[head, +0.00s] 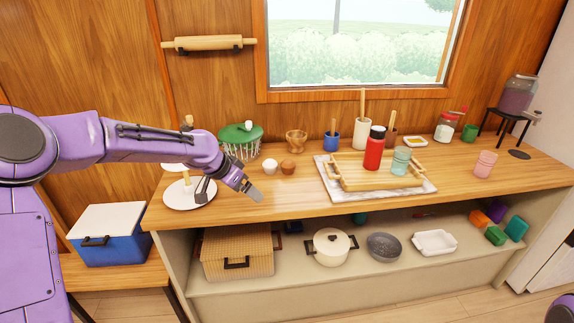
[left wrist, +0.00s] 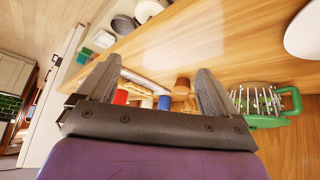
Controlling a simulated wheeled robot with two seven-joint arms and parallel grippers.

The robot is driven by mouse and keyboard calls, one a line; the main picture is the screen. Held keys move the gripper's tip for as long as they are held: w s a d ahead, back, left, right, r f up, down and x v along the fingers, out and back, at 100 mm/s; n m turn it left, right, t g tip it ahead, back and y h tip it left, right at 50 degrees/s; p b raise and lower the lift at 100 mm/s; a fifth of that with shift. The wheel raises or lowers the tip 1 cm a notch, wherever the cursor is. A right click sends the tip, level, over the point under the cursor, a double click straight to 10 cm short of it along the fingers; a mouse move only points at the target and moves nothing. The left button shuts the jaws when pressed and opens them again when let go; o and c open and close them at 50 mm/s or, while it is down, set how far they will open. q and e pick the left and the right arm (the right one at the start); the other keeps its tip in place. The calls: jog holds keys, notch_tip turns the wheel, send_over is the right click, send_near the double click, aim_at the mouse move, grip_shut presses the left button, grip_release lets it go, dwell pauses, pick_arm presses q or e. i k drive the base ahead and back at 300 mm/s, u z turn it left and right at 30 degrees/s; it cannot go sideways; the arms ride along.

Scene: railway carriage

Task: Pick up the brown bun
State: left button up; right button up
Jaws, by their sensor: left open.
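The brown bun (head: 288,168) sits on the wooden counter (head: 290,205), just right of a similar small white item (head: 269,166). My left gripper (head: 255,193) is over the front left of the counter, nearer the front edge than the bun and to its left, apart from it. In the left wrist view the left gripper (left wrist: 160,80) has its two fingers spread with nothing held. A brown shape (left wrist: 182,84) shows between the fingers, close to the right one; I cannot tell whether it is the bun or the wooden cup. My right gripper is out of view.
A white round stand (head: 190,196) is left of my gripper. A green-topped rack (head: 240,134) and a wooden cup (head: 297,139) stand behind the bun. A wooden tray (head: 350,184) with a red bottle (head: 374,150) is to the right. The counter front is clear.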

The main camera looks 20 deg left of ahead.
aim_at(288, 166)
jog(key=i, duration=0.95)
